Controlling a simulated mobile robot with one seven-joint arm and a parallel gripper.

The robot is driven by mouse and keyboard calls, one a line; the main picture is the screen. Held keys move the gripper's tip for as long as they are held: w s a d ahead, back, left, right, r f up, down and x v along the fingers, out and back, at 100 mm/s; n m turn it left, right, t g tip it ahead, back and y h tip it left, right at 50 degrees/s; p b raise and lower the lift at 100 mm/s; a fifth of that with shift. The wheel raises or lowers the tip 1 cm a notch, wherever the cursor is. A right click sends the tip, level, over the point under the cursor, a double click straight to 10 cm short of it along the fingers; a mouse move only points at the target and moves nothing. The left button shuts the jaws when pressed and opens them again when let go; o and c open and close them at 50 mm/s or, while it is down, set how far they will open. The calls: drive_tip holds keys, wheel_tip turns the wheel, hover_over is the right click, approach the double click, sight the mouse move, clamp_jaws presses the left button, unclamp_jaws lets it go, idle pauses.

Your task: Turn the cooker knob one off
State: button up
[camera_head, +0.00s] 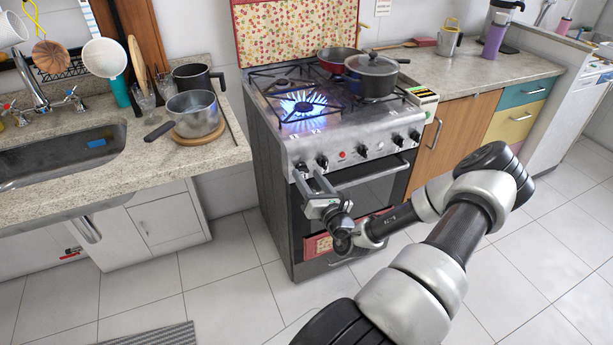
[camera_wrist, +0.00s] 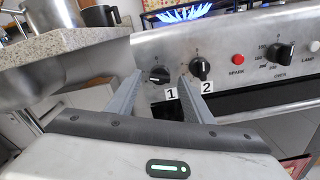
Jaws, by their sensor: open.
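Knob one (camera_wrist: 158,75) is a black knob with a label "1" below it, at the left end of the cooker's steel front panel in the wrist view. Its grip bar lies nearly sideways, while the bar of knob two (camera_wrist: 200,70) stands upright. The front left burner flame (camera_head: 302,105) is lit blue in the head view. My gripper (camera_head: 309,174) is open just in front of the panel's left end. In the wrist view its fingers (camera_wrist: 160,83) point at the panel, with knob one between them in the picture. I cannot tell whether they touch it.
A dark pot (camera_head: 371,75) with a lid and a red pan (camera_head: 340,59) stand on the back of the cooker. A red spark button (camera_wrist: 238,59) and the oven knob (camera_wrist: 279,54) are right of knob two. A saucepan (camera_head: 194,113) stands on the left counter.

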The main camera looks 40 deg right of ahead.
sight(302, 169)
drive_tip(key=shift+x, duration=1)
drive_tip(key=c, duration=1)
drive_tip(key=shift+c, duration=0.2)
